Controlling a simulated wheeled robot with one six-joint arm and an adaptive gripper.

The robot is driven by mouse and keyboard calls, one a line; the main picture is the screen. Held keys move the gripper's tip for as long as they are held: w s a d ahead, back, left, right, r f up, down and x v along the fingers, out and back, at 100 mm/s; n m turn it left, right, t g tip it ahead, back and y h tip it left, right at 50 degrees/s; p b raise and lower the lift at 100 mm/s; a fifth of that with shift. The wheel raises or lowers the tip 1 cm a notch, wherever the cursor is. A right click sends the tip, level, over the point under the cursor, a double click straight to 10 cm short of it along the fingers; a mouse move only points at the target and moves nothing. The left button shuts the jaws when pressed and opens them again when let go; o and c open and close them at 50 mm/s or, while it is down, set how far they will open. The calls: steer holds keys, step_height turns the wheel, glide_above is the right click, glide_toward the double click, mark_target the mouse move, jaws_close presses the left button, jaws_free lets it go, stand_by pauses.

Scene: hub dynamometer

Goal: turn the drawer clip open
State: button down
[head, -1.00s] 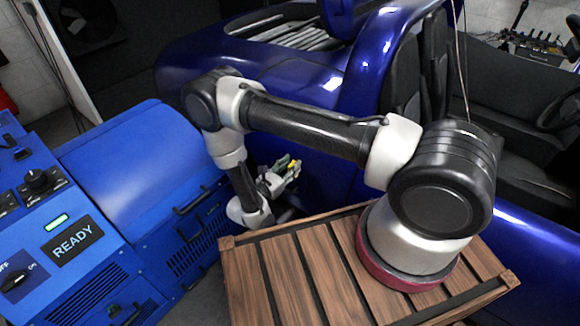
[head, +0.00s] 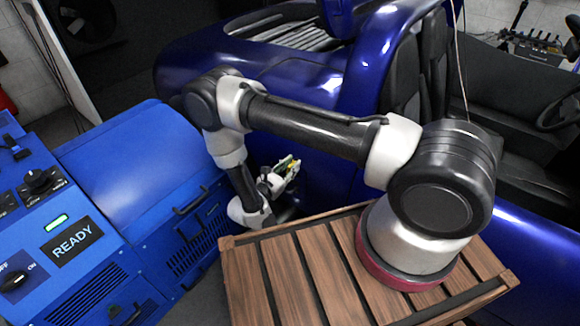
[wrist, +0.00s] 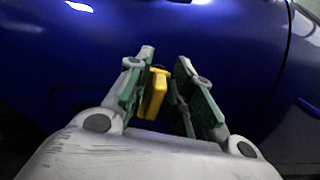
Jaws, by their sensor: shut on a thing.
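My gripper (head: 288,168) is low between the blue dynamometer cabinet and the blue car, pointing away from the cabinet. In the wrist view its two green-padded fingers (wrist: 171,95) are shut on a small yellow piece (wrist: 154,94), which lies against the left finger. I cannot tell whether this yellow piece is the drawer clip. I cannot make out a drawer clip elsewhere. The cabinet (head: 130,170) has black handles and vents on its front, and a lit READY panel (head: 72,241).
The blue car's body (wrist: 80,55) fills the wrist view ahead of the fingers. A slatted wooden platform (head: 300,270) lies under my arm's base. Floor shows in the narrow gap between cabinet and platform.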

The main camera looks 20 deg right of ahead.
steer(key=m, duration=0.4)
steer(key=shift+s+d+f, duration=0.1)
steer(key=shift+s+d, duration=0.05)
steer(key=shift+s, duration=0.05)
steer(key=shift+s+d+f+m, duration=0.1)
steer(key=shift+f+m, duration=0.1)
steer(key=shift+m, duration=1.85)
steer(key=shift+s+d+f+m, duration=0.1)
steer(key=shift+f+m, duration=0.1)
steer(key=shift+m, duration=1.8)
steer(key=shift+s+f+m, duration=0.1)
steer(key=shift+f+m, duration=0.1)
steer(key=shift+m, duration=1.85)
steer(key=c, duration=1.5)
jaws_free()
steer(key=v, duration=1.2)
